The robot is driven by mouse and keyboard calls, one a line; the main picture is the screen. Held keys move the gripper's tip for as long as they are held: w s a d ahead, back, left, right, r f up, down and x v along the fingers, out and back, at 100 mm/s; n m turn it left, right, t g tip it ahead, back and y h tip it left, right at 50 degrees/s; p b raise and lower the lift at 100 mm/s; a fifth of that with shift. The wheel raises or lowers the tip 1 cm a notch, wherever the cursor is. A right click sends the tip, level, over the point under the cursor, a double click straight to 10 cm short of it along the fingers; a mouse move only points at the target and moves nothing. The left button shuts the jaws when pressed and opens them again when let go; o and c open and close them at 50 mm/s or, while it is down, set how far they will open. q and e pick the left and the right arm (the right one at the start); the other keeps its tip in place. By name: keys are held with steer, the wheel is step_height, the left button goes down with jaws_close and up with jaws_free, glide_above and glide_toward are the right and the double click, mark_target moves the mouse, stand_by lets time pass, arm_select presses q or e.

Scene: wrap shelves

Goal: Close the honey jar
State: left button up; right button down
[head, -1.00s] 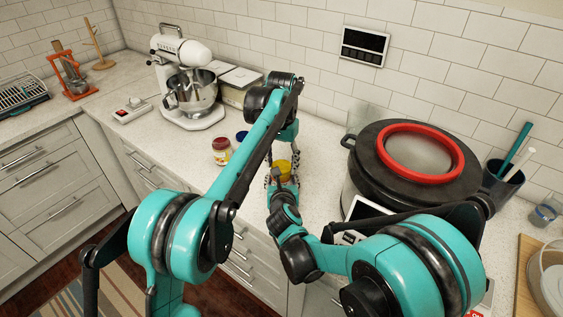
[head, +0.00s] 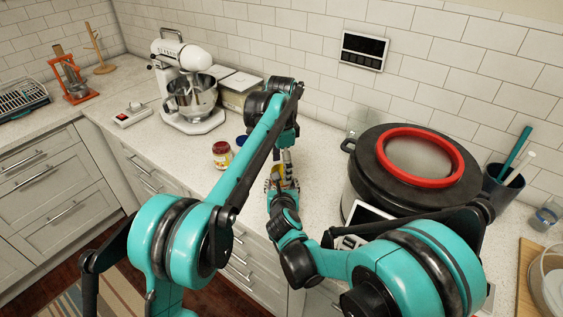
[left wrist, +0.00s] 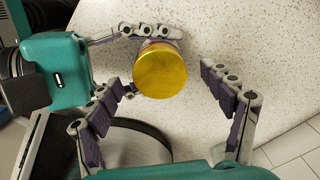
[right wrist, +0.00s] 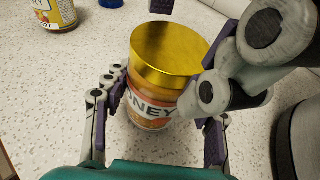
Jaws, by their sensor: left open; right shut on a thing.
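The honey jar (right wrist: 150,108) stands upright with a "HONEY" label and a broad gold lid (right wrist: 170,50) on its top. Whether the lid is screwed tight cannot be told. My right gripper (right wrist: 158,125) is shut on the jar's body, with fingers on both sides below the lid. In the left wrist view the gold lid (left wrist: 162,68) shows from above, between the right gripper's fingers. My left gripper (left wrist: 165,112) is open, its fingers spread wide above the jar and apart from the lid. In the head view my left gripper (head: 286,160) mostly hides the jar.
A large dark pot (head: 405,165) is close on the right. A stand mixer (head: 190,88) stands at the back left. The counter's front edge is near the jar.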

arm_select(q)
step_height(320, 180, up, 12)
stand_by(0.4)
arm_select(e)
steer(key=shift+c, duration=2.3)
jaws_free()
arm_select(q)
steer(key=shift+f, duration=0.1)
arm_select(e)
steer(key=shift+s, duration=0.15)
steer(key=v, duration=1.1)
steer(key=shift+s+r, duration=0.2)
steer(key=shift+s, duration=0.1)
